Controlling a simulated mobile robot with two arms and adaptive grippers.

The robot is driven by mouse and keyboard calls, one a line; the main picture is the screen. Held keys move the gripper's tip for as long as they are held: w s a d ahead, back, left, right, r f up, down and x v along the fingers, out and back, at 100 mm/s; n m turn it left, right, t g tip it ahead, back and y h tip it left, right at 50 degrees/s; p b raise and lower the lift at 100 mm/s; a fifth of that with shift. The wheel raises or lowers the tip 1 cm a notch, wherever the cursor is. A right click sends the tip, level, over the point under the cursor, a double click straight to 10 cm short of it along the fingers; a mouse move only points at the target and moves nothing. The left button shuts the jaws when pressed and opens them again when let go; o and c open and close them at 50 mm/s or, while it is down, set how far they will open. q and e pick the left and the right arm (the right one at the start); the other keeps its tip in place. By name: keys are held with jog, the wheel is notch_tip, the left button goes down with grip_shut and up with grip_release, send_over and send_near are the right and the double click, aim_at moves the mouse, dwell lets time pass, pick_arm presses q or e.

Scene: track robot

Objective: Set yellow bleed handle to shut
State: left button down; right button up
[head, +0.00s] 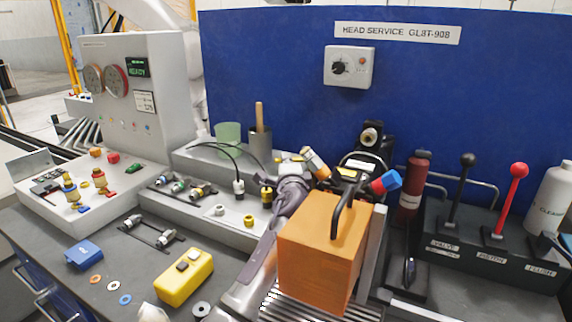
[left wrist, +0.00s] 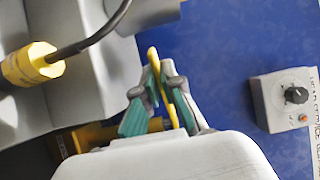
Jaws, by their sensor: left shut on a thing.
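My left gripper (head: 290,166) reaches up from the front, just left of the orange block, to the equipment at the bench's middle. In the left wrist view my left gripper (left wrist: 158,92) has its teal-padded fingers closed around a thin yellow handle (left wrist: 154,58). The handle's upper end sticks out beyond the fingertips; part of it is hidden between the pads. In the head view only a small yellow bit of the handle (head: 297,158) shows at the fingertips. I cannot tell its exact setting. My right gripper is not in view.
An orange block (head: 318,248) with a black grip stands close right of my arm. A yellow cable connector (left wrist: 32,65) hangs left of the gripper. A blue panel (head: 270,70) with a knob box (head: 349,67) rises behind. Black and red levers (head: 518,171) stand at right.

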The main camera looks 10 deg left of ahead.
pick_arm(q)
jog(key=shift+f, duration=0.1)
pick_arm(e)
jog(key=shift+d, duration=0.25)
pick_arm(q)
jog(key=c, duration=1.3)
grip_release()
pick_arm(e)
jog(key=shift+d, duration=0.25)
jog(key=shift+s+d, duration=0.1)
